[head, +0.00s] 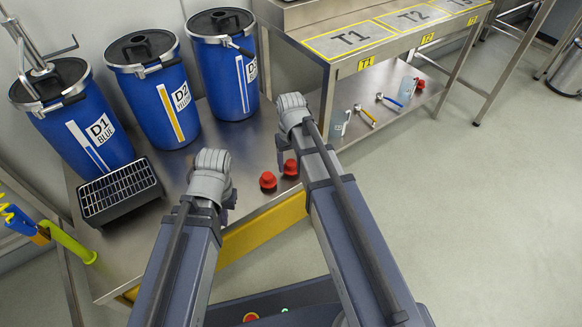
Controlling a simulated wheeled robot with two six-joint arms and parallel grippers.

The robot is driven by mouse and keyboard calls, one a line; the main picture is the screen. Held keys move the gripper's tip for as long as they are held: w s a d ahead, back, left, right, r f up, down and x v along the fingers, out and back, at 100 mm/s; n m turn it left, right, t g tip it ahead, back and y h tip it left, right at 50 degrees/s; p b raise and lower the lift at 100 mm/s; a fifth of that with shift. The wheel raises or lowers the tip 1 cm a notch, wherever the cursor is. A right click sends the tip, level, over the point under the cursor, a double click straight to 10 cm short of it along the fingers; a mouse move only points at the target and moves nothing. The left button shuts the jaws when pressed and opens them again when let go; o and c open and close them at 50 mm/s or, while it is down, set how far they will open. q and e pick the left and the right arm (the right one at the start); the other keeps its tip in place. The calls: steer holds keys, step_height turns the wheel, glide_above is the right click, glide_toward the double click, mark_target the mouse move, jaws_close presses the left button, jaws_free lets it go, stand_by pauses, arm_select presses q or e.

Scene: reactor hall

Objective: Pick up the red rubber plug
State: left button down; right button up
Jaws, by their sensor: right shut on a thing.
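Two red rubber plugs stand close together at the right part of the steel bench in the head view. The left plug (267,181) stands free on the bench top. The right plug (291,168) is at the tip of my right gripper (285,160), which is shut on it; the wrist partly hides the grip. I cannot tell whether this plug is clear of the bench. My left gripper (229,204) hangs over the bench, left of the plugs. Its fingers are mostly hidden behind its wrist.
Blue drums D1 (85,130), D2 (168,105) and a third drum (228,75) line the bench's back. A black grated box (120,190) sits at left. A steel table (330,60) marked T1, T2 stands behind right, tools on its lower shelf. The right floor is clear.

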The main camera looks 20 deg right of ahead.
mark_target(290, 162)
steer(key=c, duration=0.3)
arm_select(q)
steer(key=shift+r, duration=0.15)
arm_select(e)
steer(key=shift+r, duration=0.1)
